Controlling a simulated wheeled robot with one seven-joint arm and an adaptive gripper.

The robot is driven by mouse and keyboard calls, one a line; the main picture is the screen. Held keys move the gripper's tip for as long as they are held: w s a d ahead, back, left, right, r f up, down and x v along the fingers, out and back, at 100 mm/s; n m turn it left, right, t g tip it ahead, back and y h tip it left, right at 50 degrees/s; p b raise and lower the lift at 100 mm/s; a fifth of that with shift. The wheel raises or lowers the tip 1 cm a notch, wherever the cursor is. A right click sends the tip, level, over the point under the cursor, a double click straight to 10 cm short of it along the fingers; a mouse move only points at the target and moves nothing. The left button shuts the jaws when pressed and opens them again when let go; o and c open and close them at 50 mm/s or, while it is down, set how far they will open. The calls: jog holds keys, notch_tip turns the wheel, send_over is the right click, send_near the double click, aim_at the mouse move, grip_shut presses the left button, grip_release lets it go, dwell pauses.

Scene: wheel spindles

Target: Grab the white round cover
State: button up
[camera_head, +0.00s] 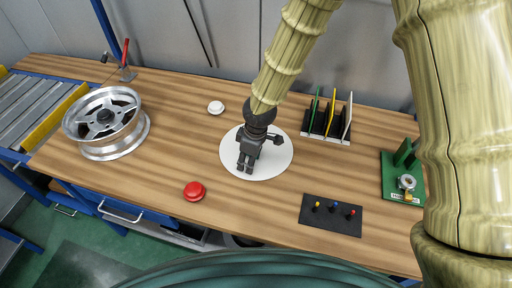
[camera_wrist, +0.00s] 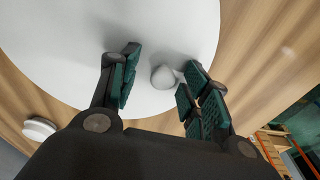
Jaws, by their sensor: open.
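The white round cover (camera_head: 278,163) lies flat on the wooden table, below my gripper (camera_head: 246,168). In the wrist view the white cover (camera_wrist: 50,45) fills much of the upper left, with a small pale rounded knob (camera_wrist: 163,77) on it. My gripper (camera_wrist: 162,65) is open, its dark green pads on either side of the knob in this view. The knob appears nearer the right pads. I cannot tell exactly how high the fingertips are above the cover. In the head view my gripper hides the knob.
A red button (camera_head: 194,191) and a white button (camera_head: 216,107) stand left of the cover. A metal wheel (camera_head: 105,120) is far left. A rack of coloured plates (camera_head: 327,120), a black pad with coloured pegs (camera_head: 331,215) and a green fixture (camera_head: 402,180) are right.

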jog(key=shift+s+r, duration=0.1)
jog(key=shift+s, duration=0.15)
jog(key=shift+w, duration=0.15)
jog(key=c, duration=0.9)
grip_shut()
